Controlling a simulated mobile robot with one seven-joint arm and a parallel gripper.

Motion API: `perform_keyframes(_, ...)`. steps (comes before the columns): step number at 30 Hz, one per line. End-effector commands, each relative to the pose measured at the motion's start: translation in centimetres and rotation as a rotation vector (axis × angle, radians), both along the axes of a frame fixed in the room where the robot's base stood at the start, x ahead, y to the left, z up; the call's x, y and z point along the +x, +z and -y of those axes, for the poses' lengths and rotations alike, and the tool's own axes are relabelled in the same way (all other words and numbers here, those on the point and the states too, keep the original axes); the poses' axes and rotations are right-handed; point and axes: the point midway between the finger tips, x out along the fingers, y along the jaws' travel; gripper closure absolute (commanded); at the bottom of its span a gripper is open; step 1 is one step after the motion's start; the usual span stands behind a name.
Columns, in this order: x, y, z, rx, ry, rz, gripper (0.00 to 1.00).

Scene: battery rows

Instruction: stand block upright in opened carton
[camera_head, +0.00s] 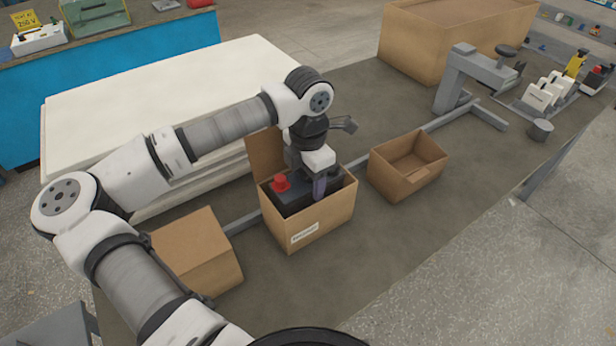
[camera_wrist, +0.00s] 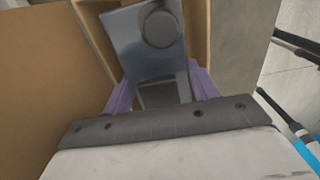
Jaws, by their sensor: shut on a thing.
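The opened carton (camera_head: 322,222) stands on the dark bench in the head view, its flap (camera_head: 265,152) raised at the back left. The dark block (camera_head: 293,200) with a red round cap is inside the carton's mouth, cap upward. My gripper (camera_head: 319,187) reaches down into the carton at the right of the cap, and its purple fingers are shut on the block. In the wrist view the block (camera_wrist: 140,45) sits between the fingers, with carton walls (camera_wrist: 197,35) around it. The block's bottom is hidden, so I cannot tell whether it touches the carton floor.
A closed carton (camera_head: 195,250) stands at the left and an open, empty-looking carton (camera_head: 407,167) at the right. A grey rail (camera_head: 243,222) runs behind them. A large cardboard box (camera_head: 420,50) and a grey fixture (camera_head: 465,75) stand farther back. The bench front is clear.

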Motion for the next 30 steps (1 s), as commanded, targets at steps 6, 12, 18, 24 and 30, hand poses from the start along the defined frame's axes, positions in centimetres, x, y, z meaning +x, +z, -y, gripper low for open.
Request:
perform_keyframes(6,0.1,-0.2,0.0,0.000,0.000,0.005,1.00)
perform_keyframes(12,0.1,-0.2,0.0,0.000,0.000,0.005,1.00)
perform_keyframes(18,0.0,-0.5,0.0,0.001,0.000,0.001,0.32)
perform_keyframes(24,0.0,-0.3,0.0,0.000,0.000,0.000,0.32)
perform_keyframes(30,0.0,1.3,0.0,-0.001,0.000,0.000,0.32)
